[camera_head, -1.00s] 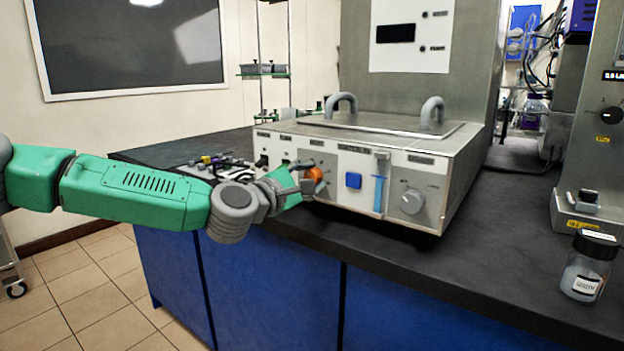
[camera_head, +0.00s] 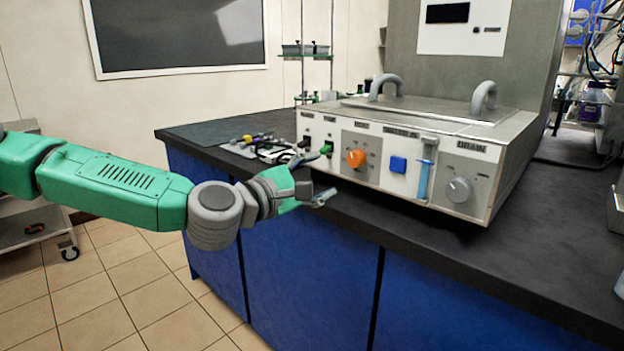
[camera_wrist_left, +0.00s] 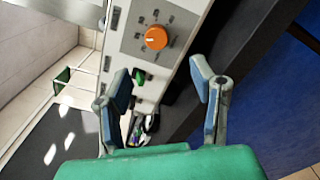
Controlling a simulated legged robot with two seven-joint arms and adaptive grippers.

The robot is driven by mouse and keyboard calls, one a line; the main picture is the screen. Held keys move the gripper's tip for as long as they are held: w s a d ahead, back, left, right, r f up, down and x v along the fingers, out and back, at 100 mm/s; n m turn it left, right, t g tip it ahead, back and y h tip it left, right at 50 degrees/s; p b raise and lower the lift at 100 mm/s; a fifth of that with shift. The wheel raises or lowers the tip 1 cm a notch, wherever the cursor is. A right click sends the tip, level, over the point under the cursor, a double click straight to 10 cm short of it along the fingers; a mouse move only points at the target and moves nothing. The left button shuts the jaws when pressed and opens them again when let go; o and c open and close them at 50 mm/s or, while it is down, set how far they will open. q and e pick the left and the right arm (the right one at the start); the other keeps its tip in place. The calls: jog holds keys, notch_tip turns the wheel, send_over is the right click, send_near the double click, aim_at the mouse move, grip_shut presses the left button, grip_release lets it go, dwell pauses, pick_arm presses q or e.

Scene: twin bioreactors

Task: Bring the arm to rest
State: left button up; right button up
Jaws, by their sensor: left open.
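My left gripper (camera_head: 322,174) is open and empty in the head view. It hangs in front of the control panel of a grey bioreactor base (camera_head: 440,150), a little below and left of an orange knob (camera_head: 356,158). In the left wrist view its two fingers (camera_wrist_left: 165,95) stand wide apart, and the orange knob (camera_wrist_left: 156,38) shows beyond them, clear of both. My left arm (camera_head: 115,185) reaches in from the left, out over the floor beside the bench. My right gripper is in neither view.
The panel also bears a green switch (camera_head: 326,149), a blue button (camera_head: 398,164), a blue-handled lever (camera_head: 424,180) and a grey drain knob (camera_head: 459,190). The black bench top (camera_head: 560,235) is clear at the right front. Cables and small parts (camera_head: 262,146) lie left of the base.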

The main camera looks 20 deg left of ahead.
pick_arm(q)
jog(key=shift+v, duration=0.9)
